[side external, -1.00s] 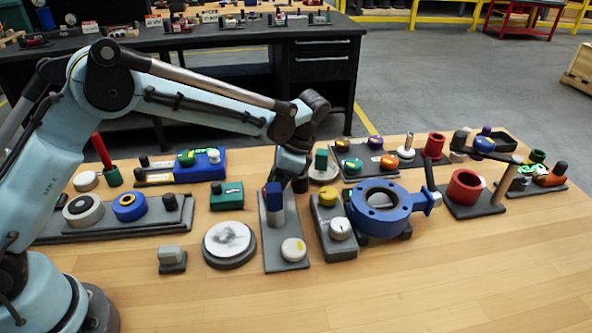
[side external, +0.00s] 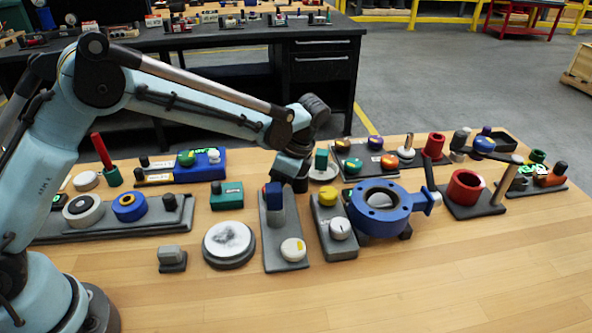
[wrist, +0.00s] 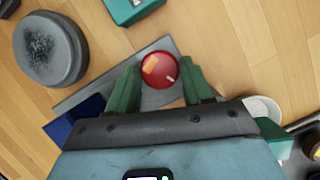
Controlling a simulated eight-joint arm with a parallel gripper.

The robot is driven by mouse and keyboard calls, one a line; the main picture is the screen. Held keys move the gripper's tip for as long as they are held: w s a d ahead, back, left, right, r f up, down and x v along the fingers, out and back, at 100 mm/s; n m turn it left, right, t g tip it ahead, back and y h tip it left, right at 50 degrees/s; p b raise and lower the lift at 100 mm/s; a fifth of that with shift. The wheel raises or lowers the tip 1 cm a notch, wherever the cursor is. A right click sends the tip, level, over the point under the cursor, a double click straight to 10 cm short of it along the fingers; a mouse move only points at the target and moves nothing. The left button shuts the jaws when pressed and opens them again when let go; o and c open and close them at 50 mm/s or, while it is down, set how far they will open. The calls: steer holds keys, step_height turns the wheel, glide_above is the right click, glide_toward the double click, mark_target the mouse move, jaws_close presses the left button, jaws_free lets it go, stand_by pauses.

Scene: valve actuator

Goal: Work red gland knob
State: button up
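The red gland knob (wrist: 160,69), round with an orange patch and a small pale mark, shows in the wrist view on a grey plate (wrist: 190,50). My gripper (wrist: 162,75) has its two green fingers apart, one on each side of the knob. The fingers are close to its sides; I cannot tell whether they touch it. In the side external view my gripper (side external: 297,183) is low behind the blue block (side external: 273,195) on the plate.
A grey disc (side external: 230,243) and a green box (side external: 226,195) stand left of the plate. A unit with yellow and white knobs (side external: 334,228) and a blue valve body (side external: 380,207) stand to the right. The table front is clear.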

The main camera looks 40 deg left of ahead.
steer(key=o, duration=0.3)
steer(key=shift+o, duration=0.2)
steer(key=v, duration=1.2)
steer(key=shift+w, duration=0.1)
